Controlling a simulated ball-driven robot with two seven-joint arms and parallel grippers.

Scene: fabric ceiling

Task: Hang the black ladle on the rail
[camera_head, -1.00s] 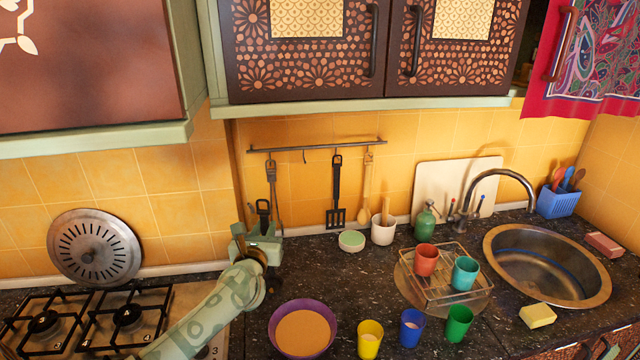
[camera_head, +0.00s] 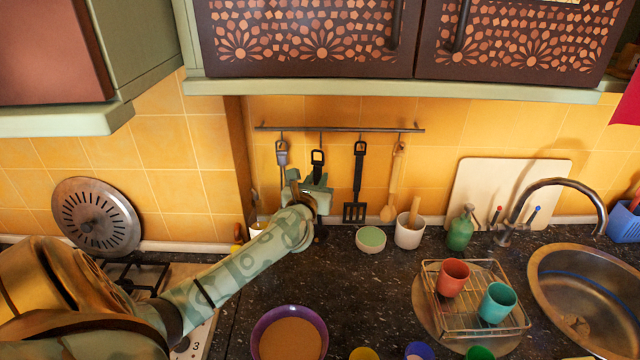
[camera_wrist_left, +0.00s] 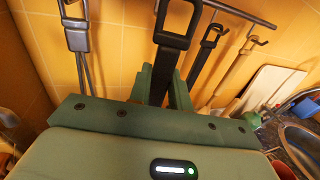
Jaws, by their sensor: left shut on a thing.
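The black ladle (camera_head: 318,159) is upright in my left gripper (camera_head: 312,184), with its looped handle top sticking up above the fingers. The dark metal rail (camera_head: 370,130) runs along the tiled wall just above the ladle. A rail hook hangs right over the handle loop; I cannot tell whether they touch. In the left wrist view the ladle handle (camera_wrist_left: 176,40) rises between the fingers (camera_wrist_left: 162,84), close to the rail (camera_wrist_left: 242,12). My right gripper is out of view.
A grey utensil (camera_head: 282,158) hangs left of the ladle; a black spatula (camera_head: 358,185) and wooden spoon (camera_head: 396,180) hang to its right. Below stand a green-topped dish (camera_head: 371,239), a white mortar (camera_head: 408,235) and a purple bowl (camera_head: 290,335). Cabinets overhang the rail.

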